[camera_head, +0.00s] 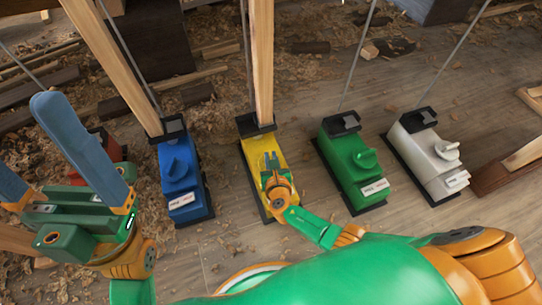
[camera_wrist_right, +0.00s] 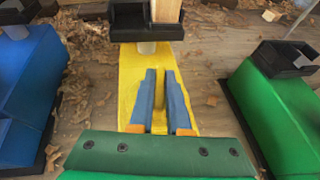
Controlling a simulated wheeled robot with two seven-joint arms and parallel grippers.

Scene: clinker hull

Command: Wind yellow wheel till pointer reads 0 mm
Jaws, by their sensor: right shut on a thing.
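The yellow jack unit (camera_head: 252,155) stands on the floor in the middle, with a black cup holding a wooden post at its far end. My right gripper (camera_head: 270,160) is over its top. In the right wrist view, my right gripper's blue fingers (camera_wrist_right: 160,80) are shut on the thin yellow wheel (camera_wrist_right: 159,112), which shows edge-on between them. The yellow unit (camera_wrist_right: 131,72) runs beneath. Its pointer and scale are hidden behind my right arm in the head view. My left gripper (camera_head: 55,150) is open and empty at the left, its blue fingers wide apart.
A blue unit (camera_head: 178,172) stands left of the yellow one; a green unit (camera_head: 345,160) and a white unit (camera_head: 425,150) stand right. A red unit (camera_head: 108,145) is partly behind my left gripper. Wooden posts and thin rods rise from the units. Shavings and planks litter the floor.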

